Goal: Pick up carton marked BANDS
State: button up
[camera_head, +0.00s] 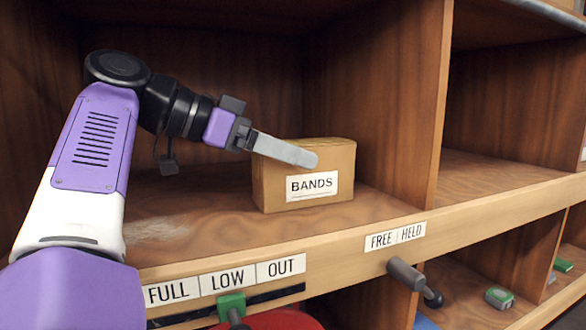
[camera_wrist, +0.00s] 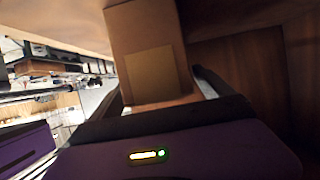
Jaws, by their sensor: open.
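The brown carton marked BANDS (camera_head: 330,178) stands upright on the shelf of the middle compartment, its white label facing out. My gripper (camera_head: 302,155) reaches in from the left. In the head view one finger lies across the carton's upper front left; the other finger is hidden. In the wrist view the carton (camera_wrist: 140,28) shows between the two fingers of my open gripper (camera_wrist: 162,88), with a plain lighter square on the face seen there. I cannot tell whether either finger touches the carton.
A wooden partition (camera_head: 395,100) stands right of the carton, with an empty compartment (camera_head: 510,115) beyond it. The shelf's front edge (camera_head: 340,250) carries FULL, LOW, OUT and FREE, HELD labels. A grey handle (camera_head: 407,274) and a green slider (camera_head: 231,306) stick out below.

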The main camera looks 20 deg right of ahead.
jog(key=shift+x, duration=0.95)
jog(key=shift+d, duration=0.1)
jog(key=c, duration=1.7)
jog(key=shift+c, duration=1.3)
jog(key=shift+r, duration=0.2)
